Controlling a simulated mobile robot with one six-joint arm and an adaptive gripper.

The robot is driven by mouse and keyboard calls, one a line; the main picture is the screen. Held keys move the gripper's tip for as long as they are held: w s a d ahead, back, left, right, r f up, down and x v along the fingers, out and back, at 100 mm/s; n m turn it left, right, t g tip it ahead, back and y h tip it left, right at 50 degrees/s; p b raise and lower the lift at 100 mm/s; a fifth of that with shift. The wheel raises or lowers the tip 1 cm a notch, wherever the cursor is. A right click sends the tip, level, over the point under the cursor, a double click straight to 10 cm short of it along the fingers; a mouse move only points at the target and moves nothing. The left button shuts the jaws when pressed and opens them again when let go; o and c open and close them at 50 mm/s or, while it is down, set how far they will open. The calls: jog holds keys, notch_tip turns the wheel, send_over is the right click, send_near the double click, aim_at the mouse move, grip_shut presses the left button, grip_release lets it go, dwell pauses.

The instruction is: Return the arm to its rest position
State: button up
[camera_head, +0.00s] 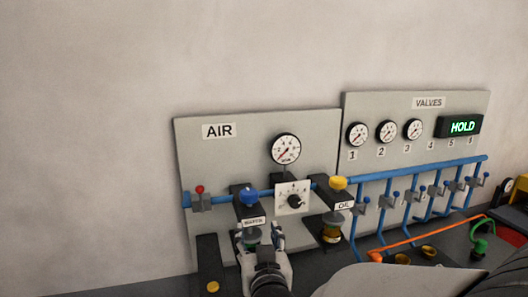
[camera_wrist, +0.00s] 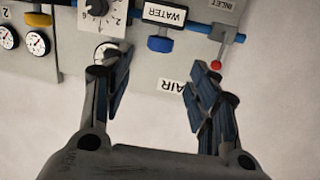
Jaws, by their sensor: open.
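My gripper (camera_head: 262,245) shows in the head view at the lower middle, in front of the grey AIR panel (camera_head: 235,150), just below the WATER label. In the wrist view my gripper (camera_wrist: 160,90) has its two dark fingers wide apart with nothing between them. The wrist view is upside down relative to the panel, and the AIR label (camera_wrist: 178,88) shows between and beyond the fingers. My left finger in that view overlaps a round gauge (camera_wrist: 108,53). I cannot tell from these views how far the fingertips are from the panel.
Close to my gripper are the blue-capped WATER unit (camera_head: 249,196), the yellow-capped OIL unit (camera_head: 337,184) and the dial (camera_head: 295,200). A red-knobbed inlet valve (camera_head: 199,190) is at left. The VALVES panel (camera_head: 464,100) with blue pipes (camera_head: 420,168) and a green HOLD display (camera_head: 462,127) is at right.

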jog(key=s+d+f+g, duration=0.1)
jog(key=s+d+g, duration=0.3)
jog(key=s, duration=0.5)
jog(key=s+d+f+g+h, duration=0.1)
jog(key=s+d+g, duration=0.3)
jog(key=s, duration=0.6)
jog(key=s+d+f+m+g+h, duration=0.1)
jog(key=s+d+f+g, duration=0.1)
jog(key=s+d+g, duration=0.2)
jog(key=s+d, duration=0.3)
jog(key=s, duration=0.2)
jog(key=shift+s+d+f, duration=0.15)
jog(key=shift+s+f, duration=0.2)
jog(key=shift+f, duration=0.05)
jog(key=shift+c, duration=0.5)
